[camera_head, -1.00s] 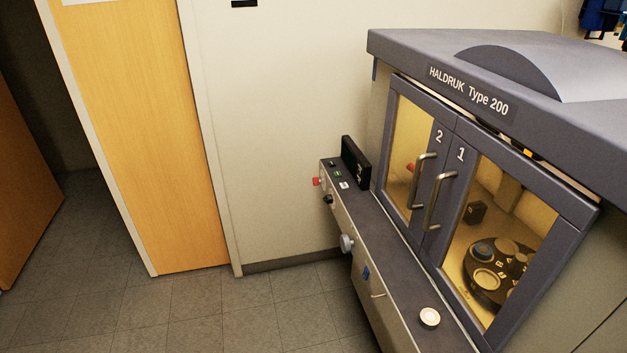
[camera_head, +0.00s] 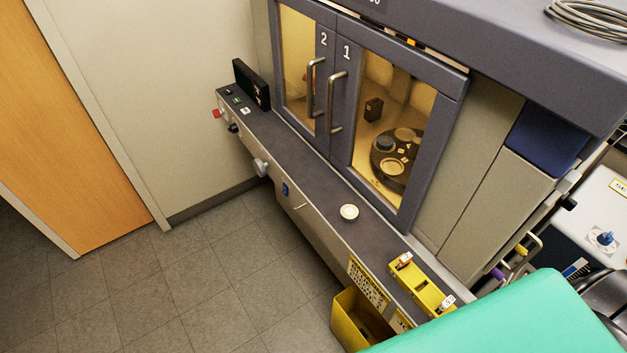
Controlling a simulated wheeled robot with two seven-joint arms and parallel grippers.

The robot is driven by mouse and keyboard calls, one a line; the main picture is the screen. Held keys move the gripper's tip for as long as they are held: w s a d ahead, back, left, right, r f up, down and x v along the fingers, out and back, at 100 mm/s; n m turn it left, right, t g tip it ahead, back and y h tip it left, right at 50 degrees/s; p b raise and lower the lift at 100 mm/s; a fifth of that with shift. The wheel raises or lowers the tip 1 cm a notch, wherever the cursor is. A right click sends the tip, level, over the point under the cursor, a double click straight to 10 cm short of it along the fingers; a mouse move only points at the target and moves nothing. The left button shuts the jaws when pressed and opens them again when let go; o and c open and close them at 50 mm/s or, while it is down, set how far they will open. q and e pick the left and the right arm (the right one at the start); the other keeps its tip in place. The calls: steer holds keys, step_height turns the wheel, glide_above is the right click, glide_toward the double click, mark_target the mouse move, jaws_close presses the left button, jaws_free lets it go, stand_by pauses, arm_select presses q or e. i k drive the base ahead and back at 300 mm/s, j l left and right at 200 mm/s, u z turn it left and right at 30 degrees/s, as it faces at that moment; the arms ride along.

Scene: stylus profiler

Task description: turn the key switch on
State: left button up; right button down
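The key switch cannot be told for sure at this size. The candidates sit on the front face of the grey machine's ledge (camera_head: 300,180): a red knob (camera_head: 216,113) at the far left end, a small black knob (camera_head: 233,127) beside it, a larger silver-grey knob (camera_head: 260,167), and a small blue part (camera_head: 285,189). Neither of my grippers is in view.
Glass doors 2 (camera_head: 299,75) and 1 (camera_head: 400,120) are shut above the ledge. A yellow bin (camera_head: 360,320) hangs below. A green surface (camera_head: 510,320) fills the lower right. Floor on the left is clear.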

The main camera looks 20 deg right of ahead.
mark_target(217, 112)
steer(key=i+j+z, duration=0.2)
steer(key=z, duration=0.25)
steer(key=i+j+z, duration=0.15)
steer(key=z, duration=0.3)
steer(key=j+z, duration=0.45)
steer(key=i+l, duration=0.05)
steer(key=l, duration=0.05)
